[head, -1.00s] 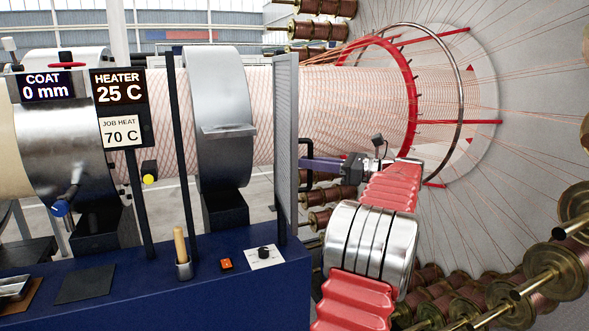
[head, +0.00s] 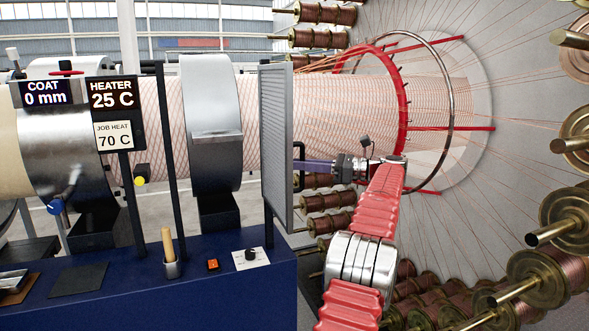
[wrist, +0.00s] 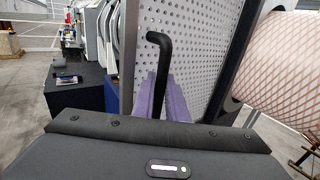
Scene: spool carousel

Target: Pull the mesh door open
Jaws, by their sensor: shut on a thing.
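The mesh door (head: 275,140) is a grey perforated panel in a frame, standing upright between the blue machine bench and the spool carousel. It also fills the middle of the wrist view (wrist: 205,40). Its black bar handle (wrist: 160,60) stands out from the panel, and in the head view the handle (head: 297,152) shows on the panel's right side. My gripper (head: 305,166) reaches it from the right at the end of my red arm. Its purple fingers (wrist: 165,100) are shut on the handle's lower part, which is partly hidden between them.
The blue bench (head: 110,290) carries a wooden-handled tool (head: 169,250), an orange switch (head: 212,264) and a knob. Copper spools (head: 330,223) and fine strands surround my arm at right. A wrapped pipe (head: 430,100) passes through the red ring (head: 402,100).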

